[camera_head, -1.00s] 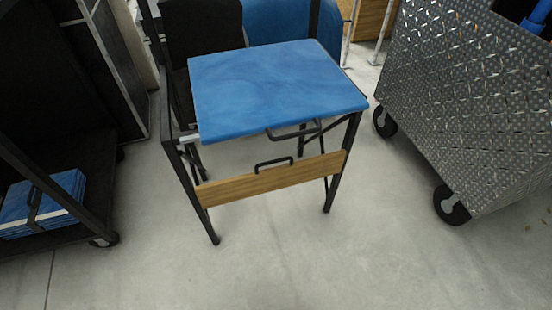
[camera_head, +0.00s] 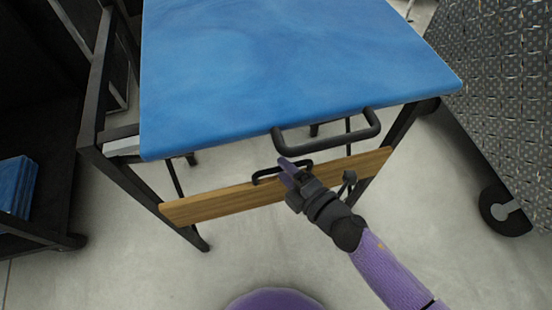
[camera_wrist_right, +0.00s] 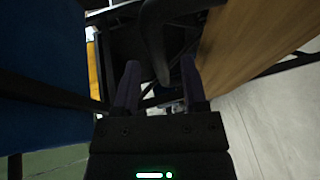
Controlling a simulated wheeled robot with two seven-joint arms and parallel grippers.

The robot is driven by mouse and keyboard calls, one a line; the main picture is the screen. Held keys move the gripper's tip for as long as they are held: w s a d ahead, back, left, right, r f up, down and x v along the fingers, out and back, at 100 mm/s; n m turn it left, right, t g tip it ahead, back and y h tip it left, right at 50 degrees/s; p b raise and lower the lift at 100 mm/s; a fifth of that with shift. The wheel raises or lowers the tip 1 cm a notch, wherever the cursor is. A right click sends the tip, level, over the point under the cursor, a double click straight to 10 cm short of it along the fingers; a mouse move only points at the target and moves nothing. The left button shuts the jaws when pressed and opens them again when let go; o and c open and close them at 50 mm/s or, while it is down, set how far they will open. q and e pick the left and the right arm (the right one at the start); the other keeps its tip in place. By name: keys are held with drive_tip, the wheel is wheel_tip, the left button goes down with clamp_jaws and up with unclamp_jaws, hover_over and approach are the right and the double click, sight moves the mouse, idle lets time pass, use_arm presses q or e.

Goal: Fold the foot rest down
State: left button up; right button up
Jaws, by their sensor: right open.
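The foot rest is a wooden board (camera_head: 225,202) hanging across the front legs of a chair with a blue top (camera_head: 290,70). It has a black handle (camera_head: 268,174) on its upper edge. My right gripper (camera_head: 288,170) is at the right part of this handle, below the seat's front edge. In the right wrist view, the gripper (camera_wrist_right: 160,75) is open, and a dark curved bar (camera_wrist_right: 153,42), apparently the handle, shows between and beyond the fingers. The board (camera_wrist_right: 255,35) is on the right there. Whether the fingers touch the handle is unclear. My left gripper is not in view.
A second black handle (camera_head: 330,140) hangs from the blue seat's front edge, just above my right gripper. A diamond-plate metal cart (camera_head: 505,100) stands at right on wheels. A dark rack with blue panels (camera_head: 15,185) stands at left. The floor in front is clear.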

drive_tip(key=shift+b+x, duration=0.45)
drive_tip(key=shift+x, duration=1.35)
clamp_jaws()
